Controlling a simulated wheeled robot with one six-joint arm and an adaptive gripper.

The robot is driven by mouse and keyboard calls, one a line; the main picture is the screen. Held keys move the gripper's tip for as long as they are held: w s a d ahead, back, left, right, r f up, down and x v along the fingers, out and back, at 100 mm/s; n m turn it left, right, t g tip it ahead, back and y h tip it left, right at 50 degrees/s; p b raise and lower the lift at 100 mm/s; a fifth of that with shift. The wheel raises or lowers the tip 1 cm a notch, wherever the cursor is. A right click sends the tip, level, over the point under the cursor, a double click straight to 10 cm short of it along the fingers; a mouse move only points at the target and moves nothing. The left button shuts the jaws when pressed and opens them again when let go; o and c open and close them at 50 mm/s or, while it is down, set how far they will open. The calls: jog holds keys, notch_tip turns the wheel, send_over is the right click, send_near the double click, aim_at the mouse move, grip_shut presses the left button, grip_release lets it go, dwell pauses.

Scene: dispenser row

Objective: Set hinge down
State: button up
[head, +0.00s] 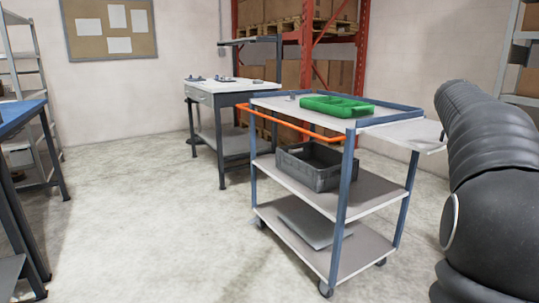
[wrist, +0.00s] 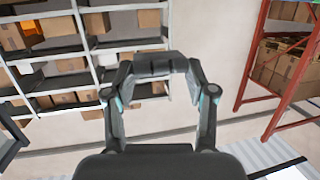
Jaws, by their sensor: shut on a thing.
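My gripper (wrist: 160,68) shows in the wrist view, its two fingers curved in toward each other. It is shut on a dark grey piece (wrist: 158,62), apparently the hinge, though its shape is hard to make out between the fingertips. The held piece is up in the air, with shelving and wall behind it. My gripper is not clearly visible in the head view, where my black arm fills the right side.
A blue-framed cart (head: 347,190) stands ahead with a green divided tray (head: 337,106) on top and a grey crate (head: 316,184) below. A workbench (head: 222,86) holding small items stands behind. A blue table (head: 17,115) is at left. Floor between is clear.

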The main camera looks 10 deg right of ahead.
jog(key=s+d+f+m+g+h, duration=0.2)
jog(key=s+d+f+m+g, duration=0.25)
jog(key=s+f+g, duration=0.2)
notch_tip(320, 180, down, 8)
jog(key=w+a, duration=0.2)
jog(key=w+a+f+n+t+y, duration=0.35)
jog(key=w+a+f+t, duration=0.2)
jog(key=a+f, duration=0.55)
jog(key=w+a+f+n+t+y, duration=0.2)
jog(key=w+a+f+n+t, duration=0.25)
jog(key=w+a+f, duration=0.4)
jog(key=s+a+f+n+t+y, duration=0.1)
jog(key=a+f+n+y, duration=0.3)
jog(key=a+f, duration=0.8)
jog(key=s+a+f+n+t+y, duration=0.2)
jog(key=s+a+f+n+y, duration=0.1)
jog(key=a+f, duration=0.9)
jog(key=s+a+y, duration=0.1)
jog(key=a+y, duration=0.1)
jog(key=a, duration=0.3)
jog(key=shift+a+f+n, duration=0.35)
jog(key=shift+a, duration=0.05)
